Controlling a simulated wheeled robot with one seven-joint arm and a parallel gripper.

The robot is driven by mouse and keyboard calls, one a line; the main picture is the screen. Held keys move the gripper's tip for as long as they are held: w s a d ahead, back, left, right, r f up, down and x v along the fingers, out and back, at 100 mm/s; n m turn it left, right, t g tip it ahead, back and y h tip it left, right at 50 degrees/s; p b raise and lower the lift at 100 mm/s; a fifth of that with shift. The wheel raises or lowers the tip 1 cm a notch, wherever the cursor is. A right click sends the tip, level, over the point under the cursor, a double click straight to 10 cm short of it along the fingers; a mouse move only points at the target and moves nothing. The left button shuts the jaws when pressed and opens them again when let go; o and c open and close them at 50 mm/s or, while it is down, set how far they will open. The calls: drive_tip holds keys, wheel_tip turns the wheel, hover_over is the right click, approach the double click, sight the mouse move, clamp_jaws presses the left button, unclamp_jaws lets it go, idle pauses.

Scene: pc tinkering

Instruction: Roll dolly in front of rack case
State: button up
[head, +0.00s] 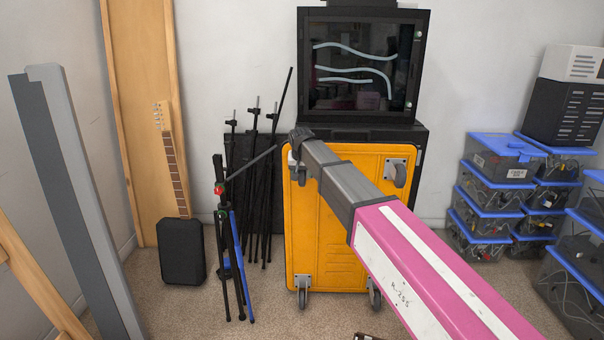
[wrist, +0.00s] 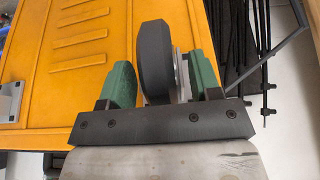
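The dolly (head: 330,225) is an orange panel with grey caster wheels at its corners. It stands upright on edge, its wheeled face toward me, in front of the lower part of the black rack case (head: 421,70). My gripper (head: 296,160) is at the dolly's upper left caster in the head view, at the end of my pink and grey arm. In the wrist view the caster wheel (wrist: 153,60) and its metal fork lie between the two green finger pads, with little or no gap. Whether the pads press on them is unclear.
Black stands (head: 265,180) lean close left of the dolly, with a black case (head: 182,252) beside them. Blue-lidded bins (head: 490,200) are stacked at the right. A grey panel (head: 75,190) stands at the left. Some carpet (head: 250,315) is clear in front of the dolly.

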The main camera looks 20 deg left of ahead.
drive_tip(key=v, duration=1)
drive_tip(key=shift+s+r, duration=0.2)
drive_tip(key=shift+r, duration=0.15)
drive_tip(key=shift+d, duration=0.1)
drive_tip(key=d+f+g, duration=0.1)
drive_tip(key=d+f, duration=0.5)
drive_tip(key=d, duration=0.3)
drive_tip(key=d+f+m+h, duration=0.1)
drive_tip(key=d+f, duration=0.5)
drive_tip(key=d, duration=0.3)
drive_tip(key=d+f+g, duration=0.1)
drive_tip(key=d+f, duration=0.6)
drive_tip(key=d, duration=0.2)
drive_tip(key=s+d+f+m, duration=0.1)
drive_tip(key=s+d+f, duration=0.4)
drive_tip(key=d, duration=0.4)
drive_tip(key=s+d+f+g, duration=0.1)
drive_tip(key=s+d+f, duration=0.3)
drive_tip(key=d, duration=0.5)
drive_tip(key=s+d+f+m+g, duration=0.1)
drive_tip(key=s+d+f, duration=0.4)
drive_tip(key=d, duration=0.4)
drive_tip(key=shift+s+d+f+m, duration=0.3)
drive_tip(key=shift+f, duration=0.3)
